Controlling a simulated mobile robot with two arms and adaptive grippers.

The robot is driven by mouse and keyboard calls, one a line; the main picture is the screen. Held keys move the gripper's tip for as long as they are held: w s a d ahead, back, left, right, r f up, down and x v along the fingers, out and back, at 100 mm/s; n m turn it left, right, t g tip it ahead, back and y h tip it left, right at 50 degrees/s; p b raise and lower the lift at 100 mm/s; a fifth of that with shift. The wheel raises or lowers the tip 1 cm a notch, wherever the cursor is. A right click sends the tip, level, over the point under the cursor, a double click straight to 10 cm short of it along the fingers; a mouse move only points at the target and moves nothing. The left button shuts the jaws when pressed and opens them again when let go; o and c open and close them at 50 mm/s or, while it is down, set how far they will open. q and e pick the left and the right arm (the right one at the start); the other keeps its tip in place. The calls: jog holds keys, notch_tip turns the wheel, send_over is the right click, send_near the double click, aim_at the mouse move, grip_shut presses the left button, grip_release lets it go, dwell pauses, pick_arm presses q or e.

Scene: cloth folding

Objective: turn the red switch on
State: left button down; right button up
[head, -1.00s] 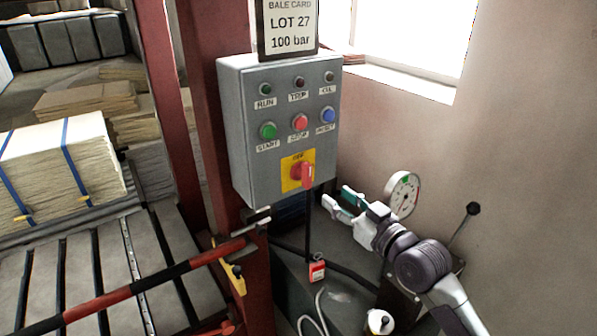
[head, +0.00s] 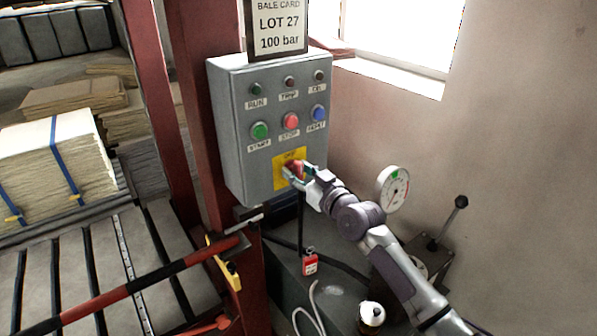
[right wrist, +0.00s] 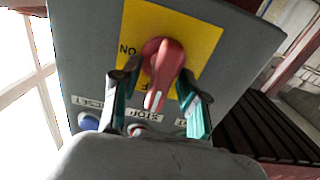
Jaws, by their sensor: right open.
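The red switch (right wrist: 160,70) is a rotary handle on a yellow plate (right wrist: 205,40) low on the front of the grey control box (head: 236,150). In the head view the red switch (head: 294,168) is partly hidden by my right gripper (head: 292,177). In the right wrist view my right gripper (right wrist: 160,95) is open, with one green-padded finger on each side of the handle. The handle sits between the fingers; I cannot tell whether either finger touches it. An "ON" label shows left of the switch in the wrist view. My left gripper is not in view.
Green (head: 260,131), red (head: 291,121) and blue (head: 319,113) buttons sit above the switch. A gauge (head: 393,189) and a lever (head: 448,222) stand to the right. A red padlock (head: 310,262) hangs below the box. A red-black bar (head: 150,282) crosses the left.

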grip_shut()
jog(key=shift+m, duration=0.3)
jog(key=m, duration=0.2)
jog(key=shift+w+d+m+b, duration=0.1)
jog(key=shift+m+b, duration=0.2)
jog(key=m, duration=0.2)
jog(key=shift+d+m, duration=0.1)
jog(key=shift+m, duration=0.3)
jog(key=m, duration=0.3)
jog(key=shift+w+d+f+m, duration=0.1)
jog(key=shift+w+f+m, duration=0.05)
jog(key=shift+m, duration=0.15)
jog(key=m, duration=0.2)
jog(key=shift+f+m+p, duration=0.1)
jog(key=shift+m+p, duration=0.25)
jog(key=shift+m, duration=0.05)
jog(key=m, duration=0.1)
jog(key=m+p, duration=0.1)
jog(key=m, duration=0.3)
jog(key=shift+d+f, duration=0.1)
jog(key=shift+f, duration=0.15)
jog(key=shift+m, duration=0.4)
